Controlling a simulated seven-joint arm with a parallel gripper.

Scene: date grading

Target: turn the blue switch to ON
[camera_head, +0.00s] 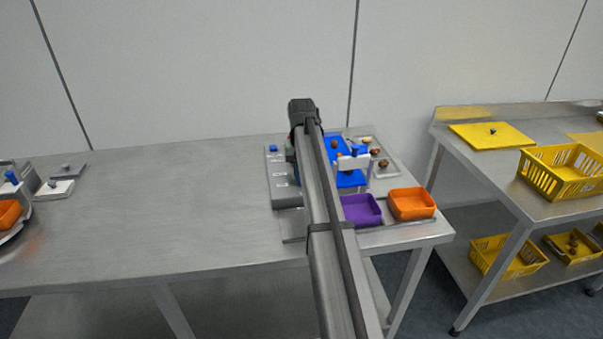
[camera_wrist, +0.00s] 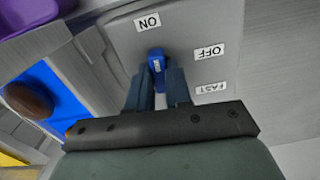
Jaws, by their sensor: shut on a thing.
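The blue switch (camera_wrist: 156,57) is a small knob with a pale mark, on a grey panel (camera_wrist: 190,25) in the wrist view. The ON label (camera_wrist: 148,21) lies just above the knob in the picture. The OFF label (camera_wrist: 209,51) is to the right, with the FAST label (camera_wrist: 211,87) below it. The knob's upper end lies toward ON. My gripper (camera_wrist: 158,77) is shut on the knob, one finger on each side. In the head view my arm hides the fingers and the held knob.
A blue surface (camera_wrist: 50,82) with a brown date (camera_wrist: 28,101) lies left of the panel. In the head view a purple tray (camera_head: 361,210) and an orange tray (camera_head: 411,204) stand right of my arm. The table's left middle (camera_head: 165,210) is clear.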

